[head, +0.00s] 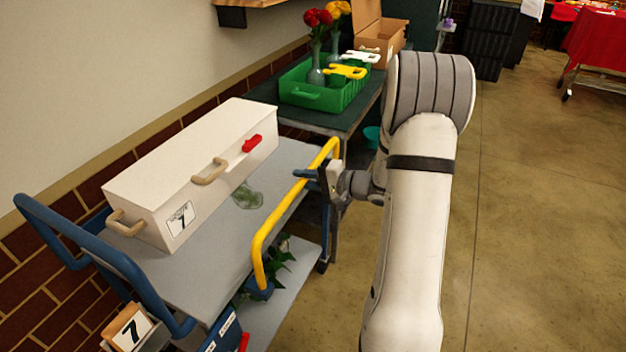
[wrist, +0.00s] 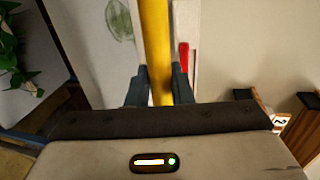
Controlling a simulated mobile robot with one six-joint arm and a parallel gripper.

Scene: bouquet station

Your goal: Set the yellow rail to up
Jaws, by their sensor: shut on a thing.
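The yellow rail (head: 278,222) runs along the right long side of the grey cart in the head view. It is a bent bar that stands above the cart's top. My gripper (head: 306,174) is at the rail's upper stretch, reaching in from the right. In the wrist view the yellow rail (wrist: 157,50) passes between the two dark fingers of my gripper (wrist: 158,86), which are shut on it. The wrist body hides the rail's lower part in that view.
A white box (head: 190,165) with a red latch (head: 252,143) lies on the cart top (head: 215,245). A blue handle (head: 90,235) stands at the cart's near end. A green crate (head: 318,97) sits on the table behind. Floor (head: 530,200) on the right is clear.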

